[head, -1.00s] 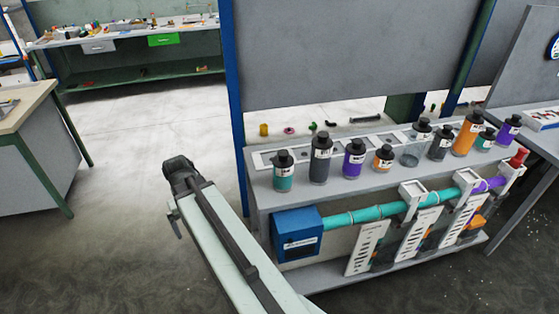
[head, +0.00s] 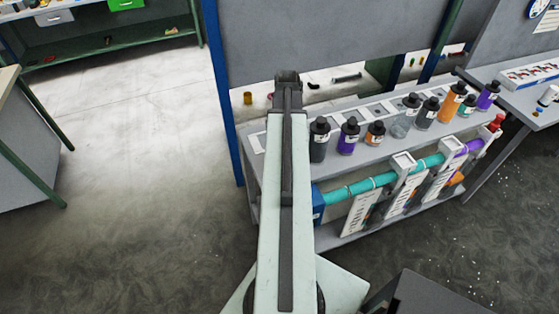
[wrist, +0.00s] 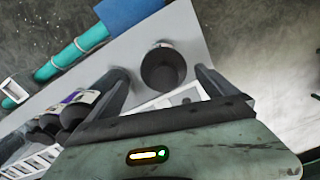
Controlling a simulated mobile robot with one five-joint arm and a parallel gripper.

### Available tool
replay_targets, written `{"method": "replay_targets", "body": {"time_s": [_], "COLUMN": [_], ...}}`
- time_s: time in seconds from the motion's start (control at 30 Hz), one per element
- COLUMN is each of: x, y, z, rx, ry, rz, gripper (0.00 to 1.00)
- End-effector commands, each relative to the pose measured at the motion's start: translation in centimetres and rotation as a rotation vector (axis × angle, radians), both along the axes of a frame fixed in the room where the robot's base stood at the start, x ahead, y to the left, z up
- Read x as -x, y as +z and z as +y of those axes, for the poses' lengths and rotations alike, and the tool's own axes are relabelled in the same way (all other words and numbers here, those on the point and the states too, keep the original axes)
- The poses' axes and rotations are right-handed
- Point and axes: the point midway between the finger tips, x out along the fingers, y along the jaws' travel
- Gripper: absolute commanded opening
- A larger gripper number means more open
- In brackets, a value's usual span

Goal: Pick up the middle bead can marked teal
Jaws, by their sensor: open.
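My gripper (head: 288,77) is over the left end of the bench shelf in the head view. In the wrist view my gripper (wrist: 161,74) is open, its two dark fingers apart. A dark round can top (wrist: 164,70) shows between and beyond the fingers; its colour mark does not show, and I cannot tell its depth between them. The teal-marked can at the left end of the row is hidden behind my arm in the head view. Another, smaller teal can (head: 467,107) stands near the right end of the row.
A tall orange can (head: 453,101) is farther right. A teal pipe (head: 350,191) runs below the shelf (head: 350,163). Open floor lies left.

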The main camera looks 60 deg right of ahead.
Motion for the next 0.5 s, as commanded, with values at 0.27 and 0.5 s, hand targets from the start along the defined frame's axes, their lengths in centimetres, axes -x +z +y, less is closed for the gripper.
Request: {"method": "replay_targets", "body": {"time_s": [0.27,0.5], "x": [-0.3,-0.7], "y": [-2.0,-5.7], "z": [0.2,0.6], "rx": [0.000,0.000], "ry": [0.004,0.007], "rz": [0.000,0.000], "gripper": [0.97,0.97]}}
